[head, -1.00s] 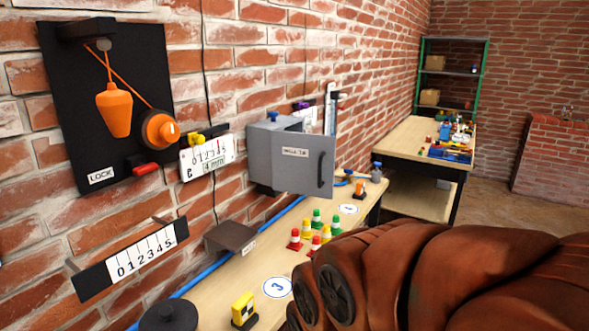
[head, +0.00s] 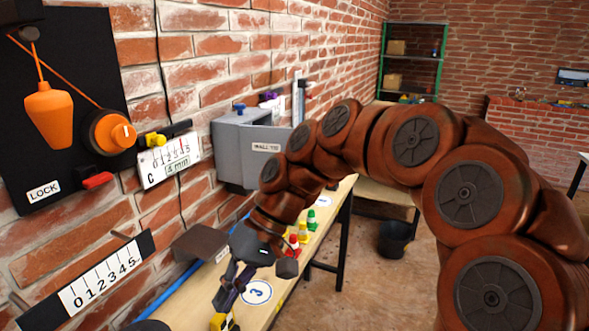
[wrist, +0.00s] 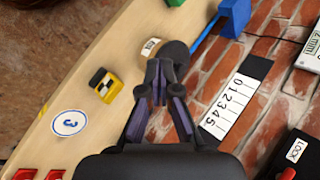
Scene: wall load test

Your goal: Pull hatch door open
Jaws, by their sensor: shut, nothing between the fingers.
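The hatch is a grey box on the brick wall. Its grey door (head: 262,135) carries a printed label and faces me in the head view. My arm covers the door's right part, and the dark handle is hidden behind it. I cannot tell whether the door stands ajar. My gripper (head: 224,296) is below and left of the hatch, pointing down over the bench and apart from the door. In the wrist view my gripper (wrist: 158,92) has its dark and purple fingers together and empty. The hatch is not in the wrist view.
A yellow-and-black block (wrist: 104,85) and a round "3" marker (wrist: 68,123) lie on the bench (wrist: 65,75). Small cones (head: 303,231) stand behind the gripper. A bucket (head: 397,239) is on the floor.

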